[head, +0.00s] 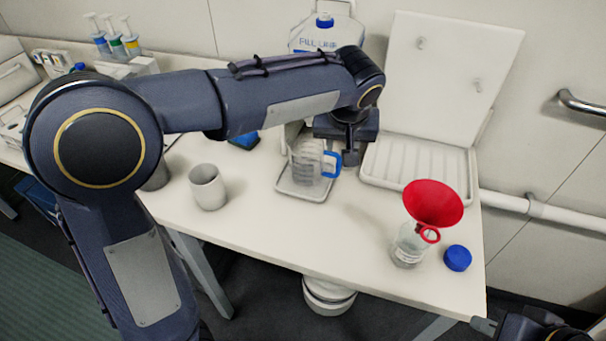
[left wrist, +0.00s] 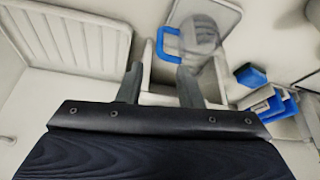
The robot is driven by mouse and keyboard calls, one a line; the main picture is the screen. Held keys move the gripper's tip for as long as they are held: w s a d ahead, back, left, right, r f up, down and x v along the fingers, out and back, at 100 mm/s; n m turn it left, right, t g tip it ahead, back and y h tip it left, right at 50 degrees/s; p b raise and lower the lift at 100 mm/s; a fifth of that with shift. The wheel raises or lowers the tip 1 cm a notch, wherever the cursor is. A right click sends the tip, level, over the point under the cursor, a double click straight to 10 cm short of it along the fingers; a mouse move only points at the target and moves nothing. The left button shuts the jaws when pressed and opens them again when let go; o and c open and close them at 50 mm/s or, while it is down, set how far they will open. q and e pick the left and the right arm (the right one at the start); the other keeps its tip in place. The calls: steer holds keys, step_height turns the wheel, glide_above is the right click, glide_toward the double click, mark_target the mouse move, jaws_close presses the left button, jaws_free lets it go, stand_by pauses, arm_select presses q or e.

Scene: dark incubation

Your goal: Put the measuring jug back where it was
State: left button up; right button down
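The clear measuring jug (head: 306,160) with a blue handle (head: 331,164) stands upright on a small pale tray (head: 303,193) near the middle of the bench. It also shows in the left wrist view (left wrist: 202,38), its blue handle beyond the fingertips. My left gripper (head: 350,158) is just right of the handle in the head view. Its two fingers (left wrist: 160,85) are apart with nothing held between them. Part of the jug's top is hidden by my left arm. My right gripper (head: 488,326) only partly shows at the bottom right edge; its opening is unclear.
A red funnel (head: 433,203) sits in a clear bottle (head: 408,246) beside a blue cap (head: 458,258), near the bench's right end. A grey cup (head: 207,187) stands left of the jug. A white drying rack (head: 418,162) and a large container (head: 318,33) are behind.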

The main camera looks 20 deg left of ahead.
arm_select(q)
steer(key=s+a+h, duration=0.3)
steer(key=s+a, duration=0.9)
steer(key=s, duration=0.2)
steer(key=s+f+t+h, duration=0.1)
steer(key=s+f, duration=0.5)
steer(key=s, duration=0.6)
steer(key=shift+s+a+h, duration=0.3)
steer(key=shift+s, duration=0.1)
